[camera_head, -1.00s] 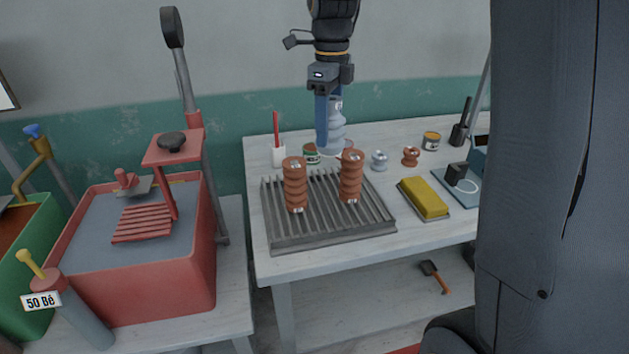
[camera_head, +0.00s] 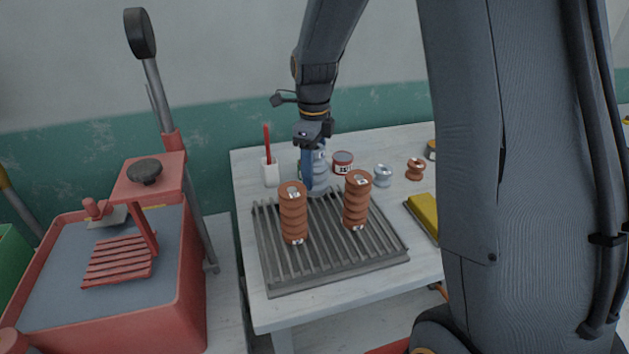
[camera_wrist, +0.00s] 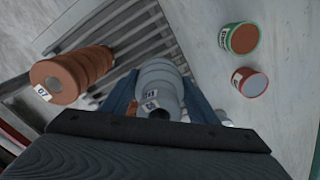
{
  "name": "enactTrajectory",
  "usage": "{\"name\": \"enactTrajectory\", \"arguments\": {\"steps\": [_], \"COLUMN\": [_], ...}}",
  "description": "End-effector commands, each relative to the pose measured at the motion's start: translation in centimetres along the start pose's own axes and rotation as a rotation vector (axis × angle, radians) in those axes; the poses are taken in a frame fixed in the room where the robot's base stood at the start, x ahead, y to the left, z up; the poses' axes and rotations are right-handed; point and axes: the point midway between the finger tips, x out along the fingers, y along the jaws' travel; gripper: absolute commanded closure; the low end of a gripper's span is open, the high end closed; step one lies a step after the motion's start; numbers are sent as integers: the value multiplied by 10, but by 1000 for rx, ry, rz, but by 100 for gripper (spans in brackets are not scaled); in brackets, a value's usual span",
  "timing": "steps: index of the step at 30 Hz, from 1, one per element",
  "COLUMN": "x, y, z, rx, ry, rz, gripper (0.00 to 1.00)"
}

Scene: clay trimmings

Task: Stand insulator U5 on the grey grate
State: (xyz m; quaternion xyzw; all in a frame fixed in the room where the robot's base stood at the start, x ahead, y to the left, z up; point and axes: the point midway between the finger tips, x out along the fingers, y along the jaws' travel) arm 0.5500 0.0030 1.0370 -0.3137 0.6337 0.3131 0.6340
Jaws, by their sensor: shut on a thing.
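My gripper (camera_head: 309,184) is shut on a grey-blue ribbed insulator (camera_head: 321,170), held upright at the back of the grate. In the wrist view the insulator (camera_wrist: 160,84) sits between the blue fingers; its end label is too small to read surely. The grey grate (camera_head: 335,277) lies on the white table, with its slats also in the wrist view (camera_wrist: 150,28). I cannot tell whether the held insulator's base touches the slats. Two brown insulators stand on the grate, one left (camera_head: 293,215) and one right (camera_head: 357,203).
A white cup (camera_head: 271,173) with a red stick and a red can (camera_head: 343,162) stand behind the grate. A green can (camera_wrist: 239,39) shows in the wrist view. A small grey spool (camera_head: 383,175), a brown spool (camera_head: 415,169) and a yellow block (camera_head: 424,214) are right. The grate's front is clear.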

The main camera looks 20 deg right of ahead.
Motion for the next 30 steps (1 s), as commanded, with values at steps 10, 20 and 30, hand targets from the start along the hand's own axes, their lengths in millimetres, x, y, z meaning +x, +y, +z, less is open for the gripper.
{"name": "enactTrajectory", "arguments": {"steps": [10, 20, 30], "x": [36, 39, 40], "y": [0, -1, 0], "z": [-2, -1, -2], "rx": [2, 3, 3], "ry": [1, 0, 1], "rz": [1, 0, 1], "gripper": [93, 93, 27]}}
